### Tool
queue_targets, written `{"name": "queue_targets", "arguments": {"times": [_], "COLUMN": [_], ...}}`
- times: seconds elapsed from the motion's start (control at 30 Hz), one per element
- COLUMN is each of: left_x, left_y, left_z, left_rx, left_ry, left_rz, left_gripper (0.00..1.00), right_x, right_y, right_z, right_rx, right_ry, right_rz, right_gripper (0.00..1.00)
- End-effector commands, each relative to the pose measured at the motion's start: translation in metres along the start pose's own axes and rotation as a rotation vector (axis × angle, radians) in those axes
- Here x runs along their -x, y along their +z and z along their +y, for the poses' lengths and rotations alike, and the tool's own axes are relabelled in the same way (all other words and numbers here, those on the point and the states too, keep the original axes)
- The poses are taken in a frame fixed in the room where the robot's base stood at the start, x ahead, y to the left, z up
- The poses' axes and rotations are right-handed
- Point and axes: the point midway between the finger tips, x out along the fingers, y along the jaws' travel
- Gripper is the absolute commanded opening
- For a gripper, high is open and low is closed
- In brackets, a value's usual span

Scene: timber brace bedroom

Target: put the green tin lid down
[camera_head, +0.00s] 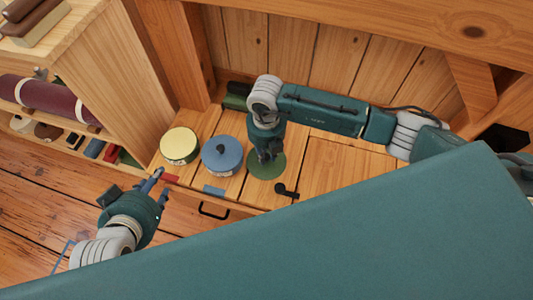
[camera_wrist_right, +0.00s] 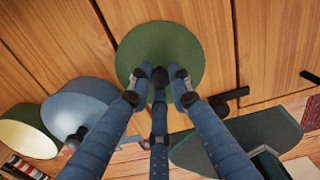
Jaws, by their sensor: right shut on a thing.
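The green tin lid (camera_head: 279,168) is a flat, dark green disc over the wooden chest top, to the right of the blue tin. My right gripper (camera_head: 266,155) points down and is shut on the middle of the lid. In the right wrist view the lid (camera_wrist_right: 160,48) lies flat beyond the closed fingers (camera_wrist_right: 160,78), which hide its grip point. I cannot tell whether its underside touches the wood. My left gripper (camera_head: 159,182) is empty in front of the chest at the left, its fingers apart.
A blue tin (camera_head: 221,154) with a dark knob and a pale yellow tin (camera_head: 179,144) stand left of the lid. A black latch (camera_head: 285,189) is near its front right. Dark green items (camera_head: 236,97) lie behind. A shelf unit (camera_head: 118,80) stands at the left.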

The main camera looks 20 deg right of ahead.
Motion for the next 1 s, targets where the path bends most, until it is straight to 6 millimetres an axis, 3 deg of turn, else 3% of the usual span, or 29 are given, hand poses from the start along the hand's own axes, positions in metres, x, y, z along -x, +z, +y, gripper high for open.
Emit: {"name": "queue_targets", "arguments": {"times": [0.47,0.5,0.6,1.0], "left_x": [-0.0012,-0.0012,-0.0011,0.0002], "left_y": [-0.0071,-0.0083,-0.0088,-0.0049], "left_z": [0.0005,0.0005,0.0005,0.0007], "left_rx": [0.000,0.000,0.000,0.000], "left_ry": [0.001,0.001,0.001,0.002], "left_rz": [0.029,0.033,0.034,0.014], "left_gripper": [0.40,0.40,0.40,0.40], "right_x": [-0.0024,-0.0026,-0.0023,0.0011], "right_y": [0.0001,0.0001,0.0001,0.0002], "right_z": [0.0000,-0.0001,-0.0001,0.0000], "right_rx": [0.000,0.000,0.000,0.000], "right_ry": [0.000,0.000,0.000,0.000], "right_rz": [0.000,0.000,0.000,0.000], "right_gripper": [0.00,0.21,0.38,0.38]}}
